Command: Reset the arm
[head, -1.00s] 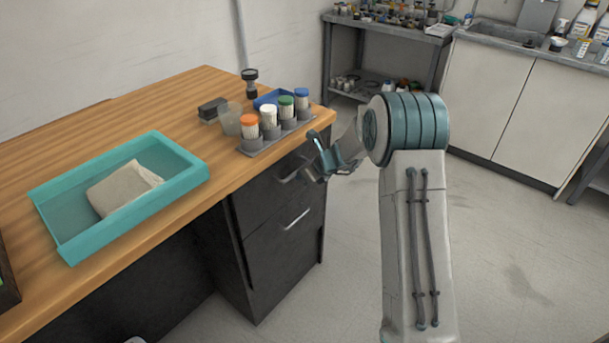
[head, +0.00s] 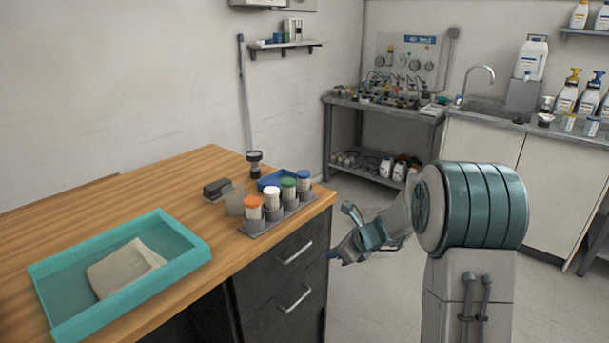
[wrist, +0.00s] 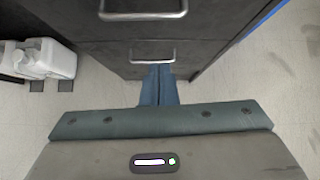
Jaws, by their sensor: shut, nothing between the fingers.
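My gripper (head: 341,237) hangs in front of the right end of the wooden desk, beside its dark drawers, clear of the things on top. My pale grey and teal arm rises at the right of the head view. In the wrist view, the two blue-grey fingers of my gripper (wrist: 158,86) lie together, shut and empty. They point toward the dark drawer unit (wrist: 150,45), which has metal handles.
The wooden desk (head: 120,198) holds a teal tray (head: 50,305) with a beige cloth pack, and a rack of capped bottles (head: 272,218) near its right edge. A workbench (head: 340,100) and sink cabinet stand behind. Floor right of the desk is open.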

